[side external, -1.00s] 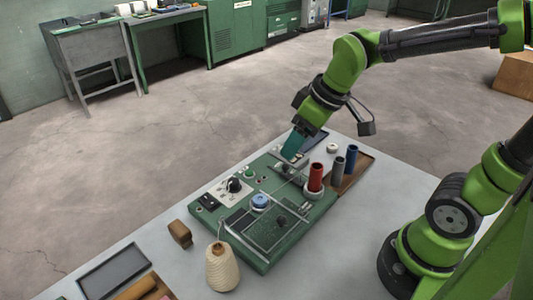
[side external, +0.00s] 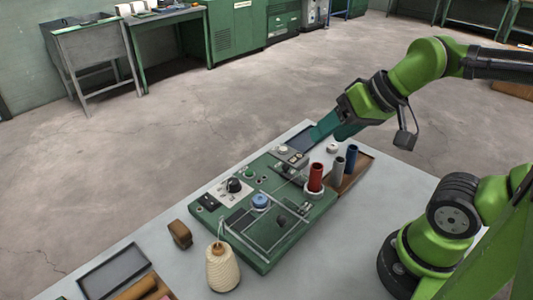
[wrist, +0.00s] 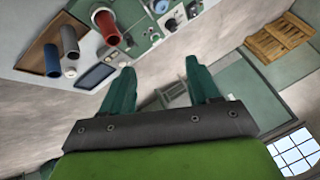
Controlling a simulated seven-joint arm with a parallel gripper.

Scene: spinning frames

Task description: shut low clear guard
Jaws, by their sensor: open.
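A clear guard (side external: 272,226) shows as thin transparent edges over the near part of the green machine (side external: 262,262) in the side view. I cannot tell how far open it is. A blue round part (side external: 260,201) shows beside it. My gripper (side external: 328,133) has teal fingers and is above the machine's far right end, well apart from the guard. In the wrist view my gripper (wrist: 160,68) has its fingers spread with nothing between them. Part of the machine (wrist: 170,20) shows beyond the fingertips there; I cannot make out the guard in that view.
A red spool (side external: 315,178), a grey spool (side external: 338,170) and a blue spool (side external: 351,159) stand upright at the machine's right. A cream thread cone (side external: 222,268) and a brown block (side external: 180,234) sit at its near left. A dark tray (side external: 113,270) lies on the grey table.

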